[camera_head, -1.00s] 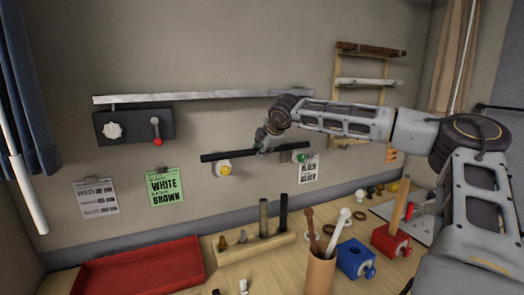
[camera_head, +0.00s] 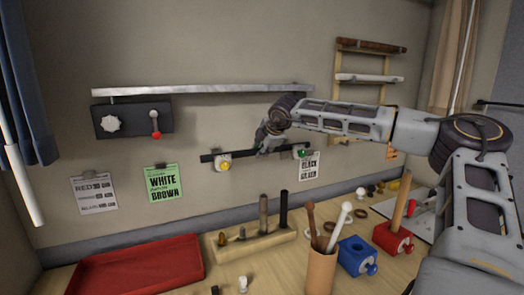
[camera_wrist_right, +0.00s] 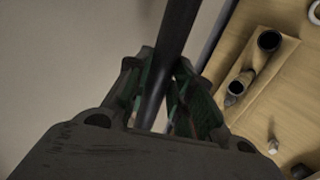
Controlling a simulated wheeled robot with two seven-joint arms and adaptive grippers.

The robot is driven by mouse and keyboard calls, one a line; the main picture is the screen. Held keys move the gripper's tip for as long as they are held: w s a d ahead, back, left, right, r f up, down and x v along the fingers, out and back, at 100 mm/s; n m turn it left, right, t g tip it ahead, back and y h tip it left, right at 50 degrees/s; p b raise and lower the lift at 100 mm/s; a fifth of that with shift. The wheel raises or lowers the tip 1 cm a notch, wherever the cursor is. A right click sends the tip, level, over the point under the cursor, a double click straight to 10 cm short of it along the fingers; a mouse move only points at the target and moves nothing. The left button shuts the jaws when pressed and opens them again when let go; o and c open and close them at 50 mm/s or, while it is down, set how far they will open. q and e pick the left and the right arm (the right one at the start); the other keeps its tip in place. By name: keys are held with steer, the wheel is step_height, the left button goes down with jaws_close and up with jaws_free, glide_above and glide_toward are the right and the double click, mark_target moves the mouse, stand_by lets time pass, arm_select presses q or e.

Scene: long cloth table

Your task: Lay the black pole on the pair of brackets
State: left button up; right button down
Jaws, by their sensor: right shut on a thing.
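The black pole (camera_head: 211,157) is held near level, its left end slightly lower in the picture, across the wall brackets. The left bracket (camera_head: 224,165) has a yellow knob and the right bracket (camera_head: 303,151) a green one. The pole overlaps both in the head view; I cannot tell whether it rests on them. My right gripper (camera_head: 264,149) is shut on the pole between the brackets. The right wrist view shows the pole (camera_wrist_right: 176,35) running between the fingers (camera_wrist_right: 165,95). My left gripper is not in view.
A grey shelf (camera_head: 205,90) and a dark box with a red lever (camera_head: 133,119) are above left. Paper notes hang below. On the table stand a red tray (camera_head: 140,268), a wooden peg block (camera_head: 256,246), a tool cup (camera_head: 320,270) and blue (camera_head: 357,258) and red blocks (camera_head: 393,238).

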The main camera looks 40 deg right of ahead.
steer(key=c, duration=1.1)
jaws_free()
steer(key=shift+c, duration=0.2)
steer(key=shift+s, duration=0.1)
steer(key=shift+r, duration=0.15)
steer(key=v, duration=1.1)
steer(key=shift+s+r, duration=0.25)
steer(key=shift+r, duration=0.05)
steer(key=shift+a, duration=0.1)
stand_by(0.3)
